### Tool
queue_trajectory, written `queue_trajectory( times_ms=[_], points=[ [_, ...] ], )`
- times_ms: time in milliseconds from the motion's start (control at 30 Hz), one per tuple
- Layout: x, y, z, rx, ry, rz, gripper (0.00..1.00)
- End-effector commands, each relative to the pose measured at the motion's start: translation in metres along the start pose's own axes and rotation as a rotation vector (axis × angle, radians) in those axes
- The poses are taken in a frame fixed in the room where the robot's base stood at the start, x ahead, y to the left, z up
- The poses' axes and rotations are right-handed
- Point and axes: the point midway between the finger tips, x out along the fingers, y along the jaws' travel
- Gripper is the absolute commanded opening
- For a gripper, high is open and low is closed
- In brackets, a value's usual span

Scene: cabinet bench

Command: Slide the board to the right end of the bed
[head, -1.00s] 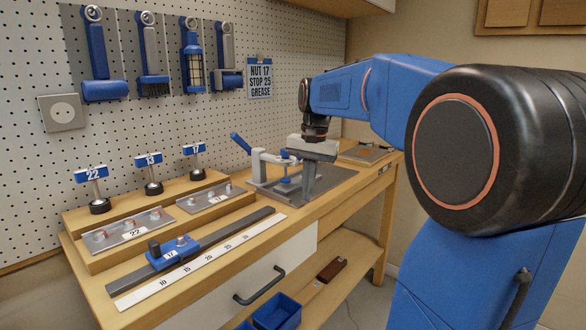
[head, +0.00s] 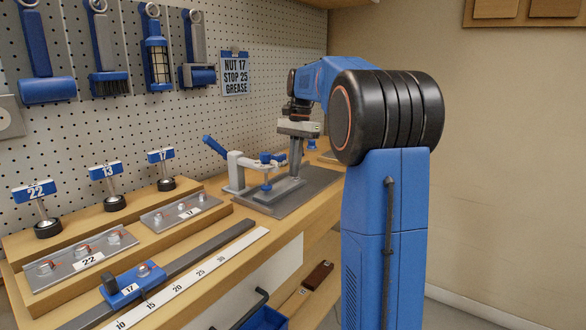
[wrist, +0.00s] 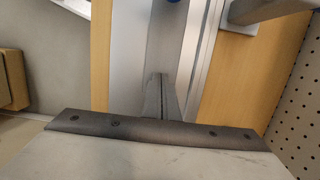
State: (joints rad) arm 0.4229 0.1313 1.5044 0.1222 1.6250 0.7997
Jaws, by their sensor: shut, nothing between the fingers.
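The bed (head: 318,186) is a flat grey metal plate on the bench. A raised grey strip that looks like the board (head: 278,194) lies on it, beneath a white clamp (head: 237,168) with blue handle and pad. My gripper (head: 294,177) is shut and empty, pointing down at the strip's right part. In the wrist view, my gripper's closed fingers (wrist: 160,78) reach down over grey surfaces with pale edges. I cannot tell whether the fingertips touch the board or hover just above it.
Left of the bed, a dark bar with a blue stop block (head: 133,284) lies beside a white scale (head: 190,282). Stepped wooden racks hold nut plates and numbered posts. A pegboard with hanging tools stands behind.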

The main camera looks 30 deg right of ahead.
Motion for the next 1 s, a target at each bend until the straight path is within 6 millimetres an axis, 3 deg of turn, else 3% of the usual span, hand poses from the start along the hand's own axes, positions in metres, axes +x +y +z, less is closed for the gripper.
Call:
queue_trajectory(
  times_ms=[300,567,700,1000],
  points=[
    [0.009,0.000,0.057,-0.004,0.000,0.000,0.00],
    [0.016,0.000,0.093,-0.003,0.000,0.000,0.00],
    [0.028,0.000,0.089,0.000,-0.001,0.001,0.00],
    [0.035,0.001,0.088,0.000,-0.004,0.005,0.00]
  ],
)
